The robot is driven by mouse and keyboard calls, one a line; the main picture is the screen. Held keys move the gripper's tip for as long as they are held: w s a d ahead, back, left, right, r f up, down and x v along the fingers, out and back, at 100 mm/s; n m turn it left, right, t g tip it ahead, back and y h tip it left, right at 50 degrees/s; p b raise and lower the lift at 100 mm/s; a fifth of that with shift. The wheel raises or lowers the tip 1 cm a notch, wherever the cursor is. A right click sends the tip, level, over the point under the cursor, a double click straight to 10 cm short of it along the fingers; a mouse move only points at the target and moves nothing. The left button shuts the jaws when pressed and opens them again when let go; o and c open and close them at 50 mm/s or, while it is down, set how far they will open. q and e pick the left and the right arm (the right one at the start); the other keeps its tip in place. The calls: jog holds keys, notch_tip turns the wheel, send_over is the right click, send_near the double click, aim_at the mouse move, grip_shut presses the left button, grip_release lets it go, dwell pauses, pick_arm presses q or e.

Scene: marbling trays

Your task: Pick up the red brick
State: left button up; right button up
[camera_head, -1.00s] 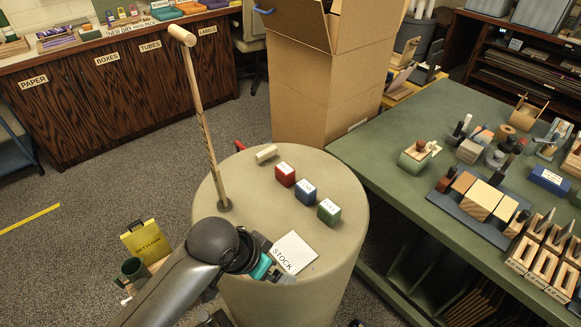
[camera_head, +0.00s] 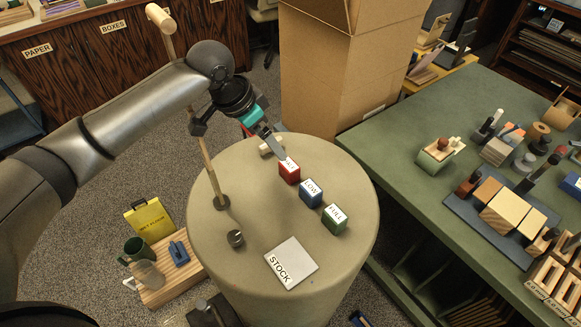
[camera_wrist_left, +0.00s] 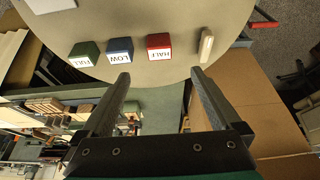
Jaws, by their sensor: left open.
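The red brick (camera_head: 289,173), with a white label on it, stands on the round beige table (camera_head: 235,275). In the left wrist view the red brick (camera_wrist_left: 158,41) reads HALF and lies ahead of the jaws, apart from them. My right gripper is not in view.
A blue brick (camera_head: 311,193) marked LOW and a green brick (camera_head: 334,219) marked FULL stand in line beside the red one. A pale block (camera_head: 270,143) lies behind. A wooden post (camera_head: 202,140) rises at the left. A STOCK card (camera_head: 291,262) lies in front.

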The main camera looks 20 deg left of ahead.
aim_at(289, 165)
pick_arm(q)
jog(key=b+x, duration=0.1)
jog(key=x, duration=0.7)
jog(key=shift+b+x, duration=1)
jog(key=shift+x, duration=1.85)
jog(key=shift+w+d+r, duration=0.1)
jog(key=shift+d, duration=0.05)
jog(key=c, duration=1.5)
